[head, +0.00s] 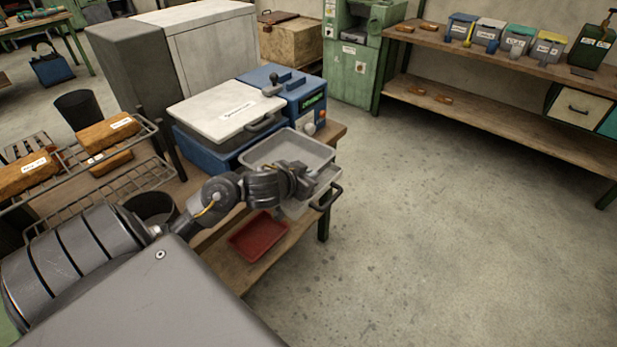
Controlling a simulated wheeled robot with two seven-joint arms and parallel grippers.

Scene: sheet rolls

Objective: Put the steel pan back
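A grey steel pan (277,147), shallow and open, is beside the blue machine at the right end of the wooden bench. It looks empty where its inside shows. My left gripper (303,186) is over the pan's near right side and hides part of its rim. Its fingertips are too small and dark to show whether they are open or shut, or touch the pan. Below the gripper, a pale metal part with a black handle (327,198) sticks out past the bench edge. My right gripper is not in view.
The blue machine (301,92) has a pale labelled lid (213,108), shut. A red tray (258,236) lies on the lower shelf. A wire rack (125,180) with brown labelled blocks stands at left. The floor at right is clear, up to a long workbench (480,60) with several bins.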

